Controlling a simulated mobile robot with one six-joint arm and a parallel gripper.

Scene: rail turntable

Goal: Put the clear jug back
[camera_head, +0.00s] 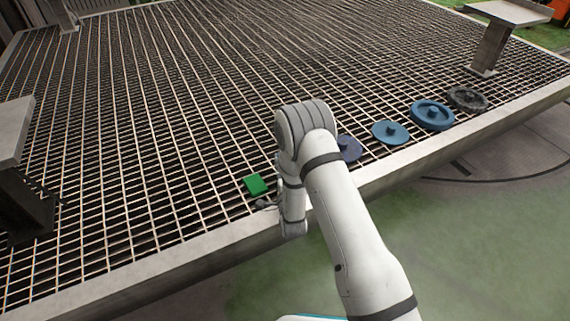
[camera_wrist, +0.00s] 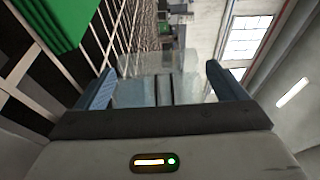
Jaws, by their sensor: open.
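The clear jug (camera_wrist: 150,92) shows as a pale see-through shape in the wrist view, in front of my gripper's palm and between the two fingers. Its outline is faint, and I cannot tell whether either finger touches it. My gripper (camera_wrist: 162,85) is open, with one blue-grey finger on each side of the jug. In the head view my gripper (camera_head: 266,204) is mostly behind my arm, low at the front edge of the grating. I cannot make out the jug in that view.
A green block (camera_head: 256,186) lies on the metal grating (camera_head: 150,150) beside my gripper; it also shows in the wrist view (camera_wrist: 50,18). Blue discs (camera_head: 391,132) (camera_head: 432,115) and a dark disc (camera_head: 467,99) line the right edge. Metal posts stand left and far right. The grating's middle is clear.

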